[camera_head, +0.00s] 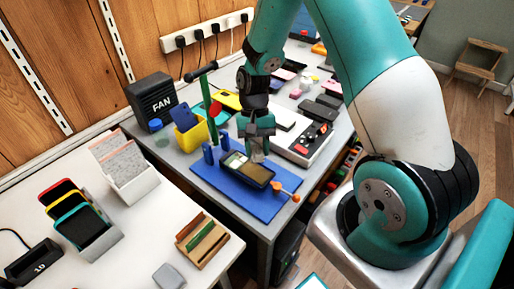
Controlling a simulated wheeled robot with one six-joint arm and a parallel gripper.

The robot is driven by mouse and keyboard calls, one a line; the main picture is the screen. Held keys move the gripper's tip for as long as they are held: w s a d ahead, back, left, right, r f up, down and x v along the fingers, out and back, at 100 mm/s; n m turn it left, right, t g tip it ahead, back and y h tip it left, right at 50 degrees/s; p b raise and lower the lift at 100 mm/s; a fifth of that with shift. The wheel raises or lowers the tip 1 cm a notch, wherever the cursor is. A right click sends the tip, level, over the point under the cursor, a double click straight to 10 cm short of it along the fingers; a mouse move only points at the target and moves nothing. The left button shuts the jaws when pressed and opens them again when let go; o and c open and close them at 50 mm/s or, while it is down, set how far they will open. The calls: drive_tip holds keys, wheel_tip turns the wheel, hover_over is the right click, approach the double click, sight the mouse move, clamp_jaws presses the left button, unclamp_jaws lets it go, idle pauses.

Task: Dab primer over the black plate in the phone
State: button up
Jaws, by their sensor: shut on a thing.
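The open phone (237,160) lies on a blue mat (262,209) at the front of the grey bench. A dark area, which looks like the black plate (259,174), fills its right half; paler parts show on the left. My gripper (257,141) points down just above the phone's far right edge. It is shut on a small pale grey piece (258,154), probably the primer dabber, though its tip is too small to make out. I cannot tell whether the piece touches the phone.
An orange-ended tool (285,191) lies right of the phone. Blue posts (208,153) and a green-handled upright tool (207,100) stand left. A yellow bin (191,135), a FAN box (154,98) and a white tray (302,140) surround the mat. The mat's front is clear.

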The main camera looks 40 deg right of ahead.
sight(258, 155)
drive_tip(key=shift+r+p, duration=1.6)
drive_tip(key=shift+r, duration=0.45)
